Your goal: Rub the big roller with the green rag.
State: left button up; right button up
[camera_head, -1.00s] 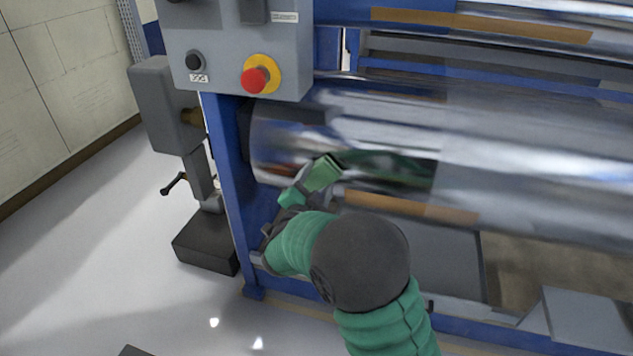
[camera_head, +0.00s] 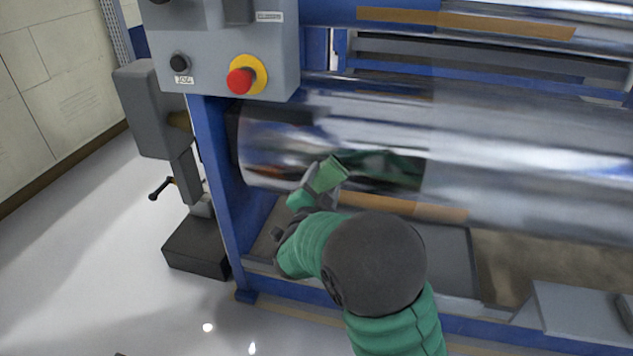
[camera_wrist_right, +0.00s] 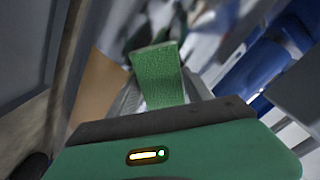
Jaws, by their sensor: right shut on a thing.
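The big roller (camera_head: 490,155) is a shiny metal cylinder lying across the machine in the head view. The green rag (camera_head: 330,173) is at its lower left side, in the jaws of my right gripper (camera_head: 318,187). The rag also shows in the right wrist view (camera_wrist_right: 157,75), standing out from the jaws. My right gripper is shut on it. The rag is at or very near the roller's surface; I cannot tell if it touches. The roller mirrors the green of my arm. My left gripper is not in view.
A grey control box (camera_head: 222,50) with a red button (camera_head: 241,80) hangs at upper left. A blue frame post (camera_head: 220,180) stands left of the roller. A grey stand with a dark base (camera_head: 198,247) is beside it. Open floor (camera_head: 90,260) lies at left.

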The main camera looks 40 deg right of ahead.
jog(key=shift+w+a+r, duration=0.15)
jog(key=shift+w, duration=0.15)
jog(key=shift+w+a+p, duration=0.5)
jog(key=shift+w+a, duration=0.55)
jog(key=shift+w, duration=0.25)
jog(key=shift+a, duration=0.1)
jog(key=shift+v, duration=2.85)
jog(key=shift+p+v, duration=0.4)
jog(key=shift+v, duration=1.05)
